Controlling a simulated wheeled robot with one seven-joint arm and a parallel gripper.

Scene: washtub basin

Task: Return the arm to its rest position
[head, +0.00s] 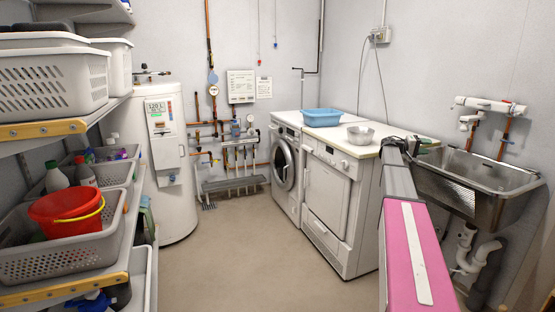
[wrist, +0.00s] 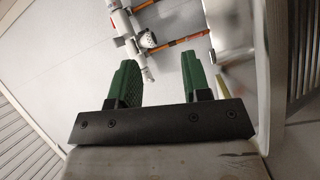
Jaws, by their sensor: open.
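My arm, with a pink link, reaches from the lower right of the head view toward the sink. My gripper (head: 418,143) is at its far end, small in that view, between the worktop and the sink's left rim. In the wrist view my gripper (wrist: 157,82) shows two green fingers spread wide apart with nothing between them. Past the fingers are a pale wall and the pipes. The fingers touch nothing that I can make out.
The metal sink (head: 478,183) is on the right wall, with white and copper pipes (head: 490,105) above it. Shelves with crates (head: 52,84) line the left. The floor (head: 240,250) is clear.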

